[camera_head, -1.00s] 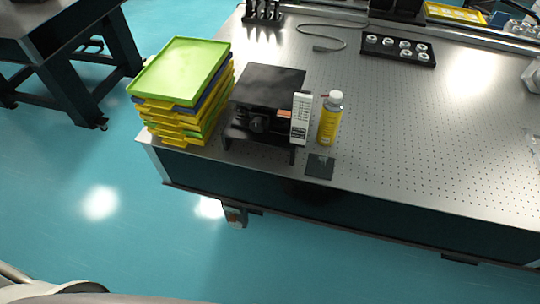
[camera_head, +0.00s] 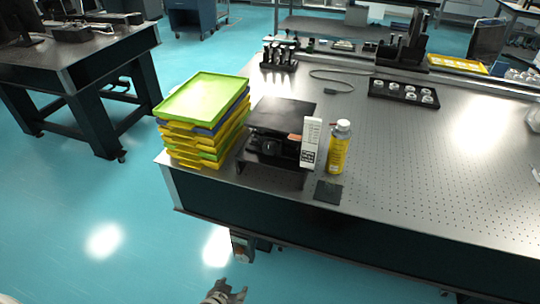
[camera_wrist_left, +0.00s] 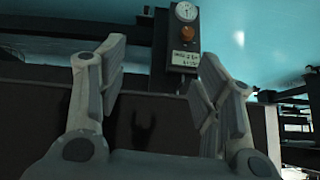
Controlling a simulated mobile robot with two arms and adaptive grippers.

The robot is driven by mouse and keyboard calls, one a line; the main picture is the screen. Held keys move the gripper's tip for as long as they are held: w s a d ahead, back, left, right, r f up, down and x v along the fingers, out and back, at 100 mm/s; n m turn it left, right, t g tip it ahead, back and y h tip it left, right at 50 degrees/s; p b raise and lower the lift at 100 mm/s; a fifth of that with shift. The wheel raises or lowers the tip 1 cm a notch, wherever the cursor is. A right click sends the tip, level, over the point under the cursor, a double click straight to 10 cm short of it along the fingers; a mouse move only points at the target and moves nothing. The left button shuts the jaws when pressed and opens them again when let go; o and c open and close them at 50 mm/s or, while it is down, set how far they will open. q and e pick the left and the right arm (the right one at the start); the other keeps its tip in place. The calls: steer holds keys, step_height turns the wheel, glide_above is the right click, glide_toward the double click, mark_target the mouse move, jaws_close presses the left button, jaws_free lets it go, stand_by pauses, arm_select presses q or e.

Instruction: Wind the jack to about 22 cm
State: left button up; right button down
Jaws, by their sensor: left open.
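The black jack (camera_head: 280,127) stands near the front left corner of the optical table, with a flat top plate and a dark knob on its front side. A white upright scale with dark markings (camera_head: 311,143) stands at its right side, with a small orange piece beside it. My left gripper (camera_head: 228,290) is at the bottom of the head view, low in front of the table and apart from the jack. In the left wrist view its two fingers (camera_wrist_left: 158,95) are spread with nothing between them. The jack is not visible there. My right gripper is not in view.
Stacked green, yellow and blue trays (camera_head: 205,118) stand close left of the jack. A yellow bottle (camera_head: 338,148) and a dark flat pad (camera_head: 328,191) are at its right. A box with a gauge (camera_wrist_left: 184,35) hangs below the table edge. The table's right middle is clear.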

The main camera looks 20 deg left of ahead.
arm_select(q)
steer(key=w+r+t+b, duration=0.2)
steer(key=w+r+t, duration=0.1)
steer(key=w+r, duration=0.65)
steer(key=n+t+b, duration=0.3)
steer(key=t+b, duration=0.1)
steer(key=t, duration=0.3)
glide_toward(268, 149)
steer(key=shift+h, duration=0.4)
steer(key=w, duration=0.5)
steer(key=w+p, duration=0.1)
steer(key=w, duration=0.4)
steer(key=shift+w+f, duration=0.1)
steer(key=shift+f, duration=0.1)
steer(key=c, duration=1)
steer(key=shift+m+p, duration=0.3)
steer(key=shift+m, duration=0.2)
